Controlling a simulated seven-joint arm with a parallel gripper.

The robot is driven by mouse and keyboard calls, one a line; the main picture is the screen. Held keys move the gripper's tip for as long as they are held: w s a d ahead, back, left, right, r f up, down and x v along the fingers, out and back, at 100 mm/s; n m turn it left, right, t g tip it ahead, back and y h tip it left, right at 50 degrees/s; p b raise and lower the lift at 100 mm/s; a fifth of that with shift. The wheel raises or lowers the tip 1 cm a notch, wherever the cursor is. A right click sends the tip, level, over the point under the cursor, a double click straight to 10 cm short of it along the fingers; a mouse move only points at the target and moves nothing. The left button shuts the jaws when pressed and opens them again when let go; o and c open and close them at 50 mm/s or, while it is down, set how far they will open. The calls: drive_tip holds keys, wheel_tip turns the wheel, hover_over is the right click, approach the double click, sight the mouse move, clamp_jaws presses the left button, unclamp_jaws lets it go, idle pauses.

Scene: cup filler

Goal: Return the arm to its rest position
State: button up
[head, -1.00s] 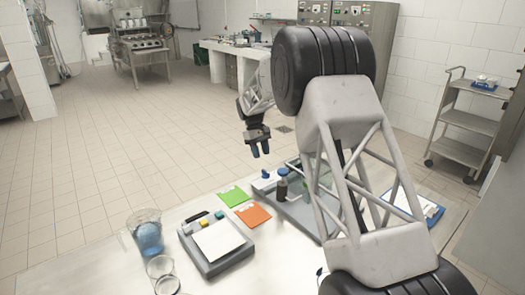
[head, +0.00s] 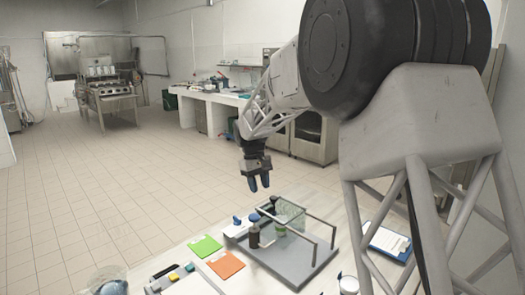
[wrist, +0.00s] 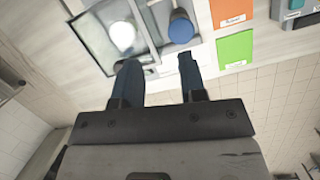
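My gripper (head: 259,183) hangs in the air at the far side of the table, fingers pointing down. In the wrist view my gripper (wrist: 158,62) shows two dark blue fingers standing apart with nothing between them. It is open and empty. My arm reaches up from the right and over to it, with a large black joint and white lattice links filling the right of the head view.
Below stands a grey tray (head: 294,262) with a clear-panelled frame and dark bottles (head: 253,237). A glass cup (head: 108,283) stands front left. Air around my gripper looks clear.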

drive_tip(key=s+d+r+m+t, duration=0.1)
drive_tip(key=s+d+r, duration=0.25)
drive_tip(key=s, duration=0.45)
drive_tip(key=s+d+r+m+y, duration=0.1)
drive_tip(key=s+d+r, duration=0.1)
drive_tip(key=s+d, duration=0.45)
drive_tip(key=s+d+r+m+t, duration=0.1)
drive_tip(key=s+d+r, duration=0.15)
drive_tip(key=s, duration=0.75)
drive_tip(key=s+d+f+m+t, duration=0.1)
drive_tip(key=s+d+f, duration=0.1)
drive_tip(key=s, duration=0.6)
drive_tip(key=s+d+f+m, duration=0.1)
drive_tip(key=s+d+f, duration=0.1)
drive_tip(key=s, duration=0.6)
drive_tip(key=s+d+f+m+t, duration=0.1)
drive_tip(key=s+d+f, duration=0.1)
drive_tip(key=s, duration=0.6)
drive_tip(key=shift+s+d+m+t+y, duration=0.15)
drive_tip(key=shift+d+m+t+y, duration=0.2)
drive_tip(key=shift+d, duration=0.2)
drive_tip(key=shift+o, duration=0.2)
